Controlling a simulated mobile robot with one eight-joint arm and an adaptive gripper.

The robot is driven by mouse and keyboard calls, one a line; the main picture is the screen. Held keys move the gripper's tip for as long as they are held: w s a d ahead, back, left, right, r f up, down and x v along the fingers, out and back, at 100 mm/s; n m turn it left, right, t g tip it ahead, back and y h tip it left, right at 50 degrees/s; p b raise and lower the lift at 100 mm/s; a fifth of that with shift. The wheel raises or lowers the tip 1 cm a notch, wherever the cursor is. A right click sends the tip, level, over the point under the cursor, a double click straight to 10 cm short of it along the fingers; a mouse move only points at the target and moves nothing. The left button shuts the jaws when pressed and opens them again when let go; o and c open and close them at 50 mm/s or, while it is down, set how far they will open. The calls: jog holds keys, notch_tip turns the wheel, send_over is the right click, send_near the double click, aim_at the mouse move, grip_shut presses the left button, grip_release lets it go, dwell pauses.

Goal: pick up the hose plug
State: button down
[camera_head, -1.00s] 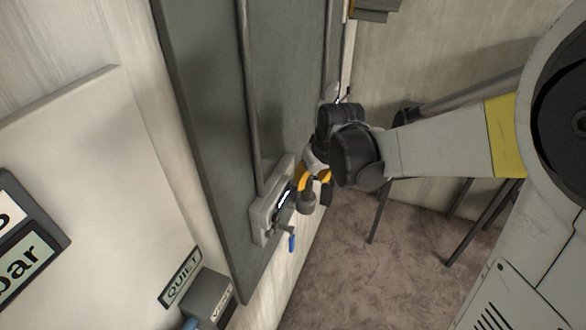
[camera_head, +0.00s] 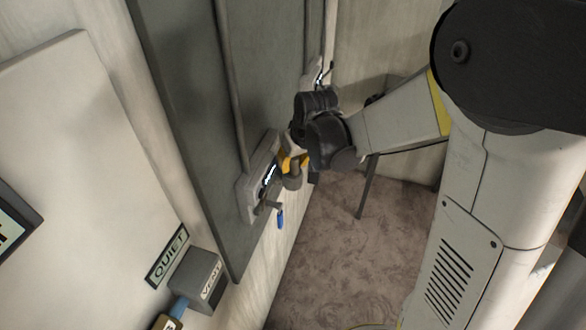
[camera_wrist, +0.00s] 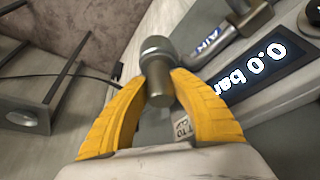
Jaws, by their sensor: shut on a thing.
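The hose plug (camera_wrist: 158,72) is a grey metal cylinder with a wider rounded collar. In the wrist view it stands between the yellow fingertips of my gripper (camera_wrist: 160,88), which are shut on it. In the head view my gripper (camera_head: 291,163) is beside the grey wall unit, with the grey plug (camera_head: 292,179) showing below the yellow fingers. I cannot tell whether the plug touches the unit. The plug's lower end is partly hidden by the fingers and my gripper's body.
The grey wall unit (camera_head: 248,194) has a lit display (camera_wrist: 257,72) reading 0.0 bar. A box labelled VENT (camera_head: 197,279) is lower left. A thin black cable (camera_wrist: 85,74) runs behind my gripper. Carpeted floor lies right.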

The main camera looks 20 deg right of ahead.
jog(key=shift+r, duration=0.5)
jog(key=r, duration=0.2)
jog(key=d+r+p, duration=0.1)
jog(key=r, duration=0.1)
jog(key=shift+d, duration=0.1)
jog(key=s+d+r+p, duration=0.1)
jog(key=d+r+p, duration=0.4)
jog(key=d+r, duration=0.5)
jog(key=shift+s+d+r+p, duration=0.15)
jog(key=shift+s+r+p, duration=0.15)
jog(key=shift+s, duration=0.1)
jog(key=shift+f, duration=0.1)
